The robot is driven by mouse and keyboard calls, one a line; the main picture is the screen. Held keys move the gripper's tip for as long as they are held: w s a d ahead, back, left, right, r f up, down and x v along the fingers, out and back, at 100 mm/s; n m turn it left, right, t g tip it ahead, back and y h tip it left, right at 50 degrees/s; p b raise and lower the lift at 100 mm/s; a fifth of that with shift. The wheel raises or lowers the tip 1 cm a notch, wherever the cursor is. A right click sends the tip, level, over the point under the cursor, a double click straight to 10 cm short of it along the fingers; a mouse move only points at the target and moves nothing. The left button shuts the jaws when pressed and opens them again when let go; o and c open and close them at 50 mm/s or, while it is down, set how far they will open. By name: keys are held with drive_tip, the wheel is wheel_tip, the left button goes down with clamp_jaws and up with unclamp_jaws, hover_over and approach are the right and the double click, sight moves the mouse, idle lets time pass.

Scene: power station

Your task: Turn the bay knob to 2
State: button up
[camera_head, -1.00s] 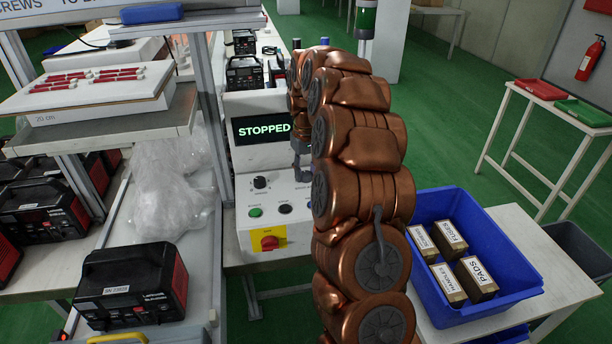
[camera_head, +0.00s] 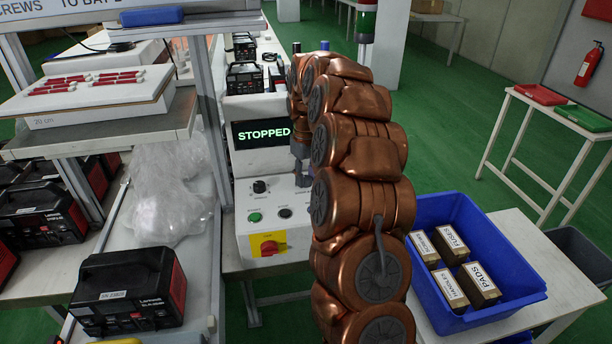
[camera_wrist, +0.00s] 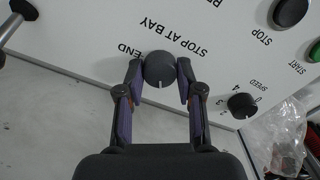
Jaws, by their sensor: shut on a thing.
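The bay knob (camera_wrist: 160,69) is a round dark grey knob under the "STOP AT BAY" lettering, which reads upside down in the wrist view. Its white pointer line is toward the bottom of that picture, and "END" stands at its upper left. My gripper (camera_wrist: 160,72) has its two fingers shut on the knob, one on each side. Position numbers near the knob are hidden by the fingers or too unclear to read. In the head view my gripper (camera_head: 302,172) is over the white control panel (camera_head: 247,227), and my arm hides the knob.
The speed knob (camera_wrist: 242,105) is close beside my right-hand finger in the wrist view. The stop button (camera_wrist: 290,12) and green start button (camera_wrist: 314,52) are farther off. A screen (camera_head: 262,133) reads "STOPPED". A red switch (camera_head: 269,245) is on the panel front. A blue crate (camera_head: 437,205) stands right.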

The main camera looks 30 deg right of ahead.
sight(306, 178)
drive_tip(key=o, duration=1.2)
drive_tip(key=shift+r, duration=0.1)
wheel_tip(306, 178, up, 12)
drive_tip(key=shift+f, duration=0.15)
idle(0.4)
